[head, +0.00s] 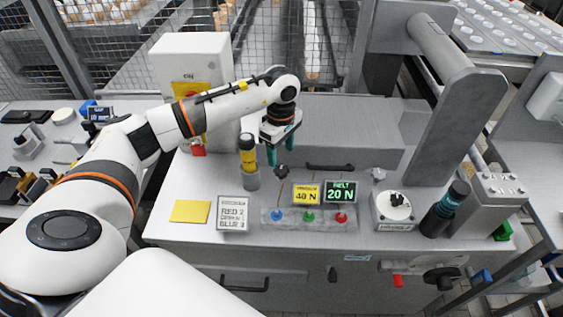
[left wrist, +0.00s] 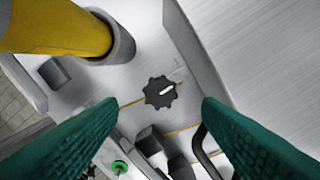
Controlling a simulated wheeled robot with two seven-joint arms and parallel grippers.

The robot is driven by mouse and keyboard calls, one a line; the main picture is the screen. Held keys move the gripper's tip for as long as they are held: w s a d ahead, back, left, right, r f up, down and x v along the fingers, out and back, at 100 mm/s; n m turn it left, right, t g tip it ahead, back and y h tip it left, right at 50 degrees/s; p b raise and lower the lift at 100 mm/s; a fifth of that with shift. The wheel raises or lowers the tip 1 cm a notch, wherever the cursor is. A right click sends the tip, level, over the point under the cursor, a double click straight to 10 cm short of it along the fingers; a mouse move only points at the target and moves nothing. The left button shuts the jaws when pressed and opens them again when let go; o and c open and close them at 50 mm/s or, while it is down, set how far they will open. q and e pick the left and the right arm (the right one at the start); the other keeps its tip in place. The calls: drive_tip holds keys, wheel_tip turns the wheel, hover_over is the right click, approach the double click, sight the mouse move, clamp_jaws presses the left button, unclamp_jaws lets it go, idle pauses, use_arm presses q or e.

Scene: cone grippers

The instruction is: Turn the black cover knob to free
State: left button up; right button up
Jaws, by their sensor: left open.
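The black cover knob (head: 282,171) sits on the grey machine top, below and close to my left gripper (head: 280,153). In the left wrist view the knob (left wrist: 160,92) is a black lobed disc with a white pointer mark, and the mark slants up to the right. My left gripper (left wrist: 160,112) has its green fingers wide apart, with the knob showing between and beyond their tips. The fingers do not appear to touch it. My right gripper is not in view.
A yellow-and-black cylinder (head: 247,150) in a grey holder stands left of the knob. Yellow (head: 306,195) and green (head: 341,191) display signs stand to its right. A black handle (head: 330,167) lies nearby. A round dial (head: 394,208) and dark bottle (head: 446,208) stand farther right.

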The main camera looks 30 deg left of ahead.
sight(281, 169)
use_arm(q)
wheel_tip(281, 169, down, 6)
drive_tip(key=shift+p, duration=0.4)
drive_tip(key=shift+c, duration=0.6)
drive_tip(key=c, duration=0.9)
